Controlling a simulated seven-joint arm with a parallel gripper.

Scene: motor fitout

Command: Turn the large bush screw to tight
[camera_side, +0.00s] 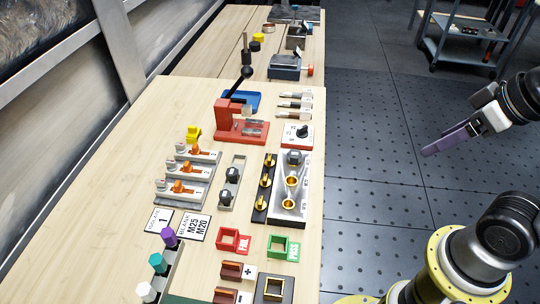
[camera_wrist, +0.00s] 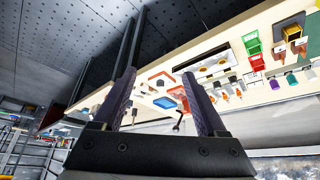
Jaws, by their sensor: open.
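A pale metal plate (camera_side: 302,199) on the right part of the bench carries two gold bushes, an upper one (camera_side: 291,182) and a lower one (camera_side: 288,204), with a dark grey cap (camera_side: 294,157) above them. A black strip (camera_side: 259,214) with several gold fittings stands just left of it. I cannot tell which fitting is the large bush screw or how tight it is. My gripper (camera_side: 430,149) is off the bench's right side, well apart from these parts. In the wrist view my gripper (camera_wrist: 159,75) has its purple fingers spread with nothing between them.
A red lever press (camera_side: 240,128) stands at the back. A rotary dial (camera_side: 302,132), a strip with two grey knobs (camera_side: 240,160), orange-handled clamps (camera_side: 187,168), and red (camera_side: 231,251) and green (camera_side: 292,254) trays surround the plate.

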